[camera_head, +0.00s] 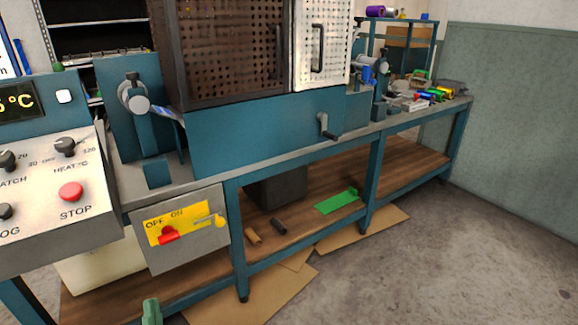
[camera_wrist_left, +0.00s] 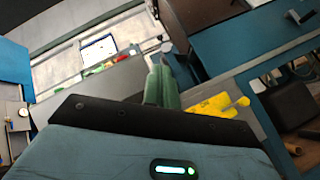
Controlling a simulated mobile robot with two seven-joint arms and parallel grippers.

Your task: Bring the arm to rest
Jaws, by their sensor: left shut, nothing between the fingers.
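My left gripper (camera_head: 151,309) just enters at the bottom edge of the head view, left of centre, with only its green fingertips showing. It is low, in front of the bench and below the grey switch box (camera_head: 185,258). In the left wrist view its two green fingers (camera_wrist_left: 161,82) are together with nothing between them. Most of the left arm is out of the head view. My right gripper is in neither view.
A control panel (camera_head: 40,198) with knobs and a red stop button (camera_head: 71,191) stands at the left. A teal bench with a caged machine (camera_head: 260,135) runs to the back right. A crank handle (camera_head: 327,127) sticks out in front. Open floor (camera_head: 430,265) lies at the right.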

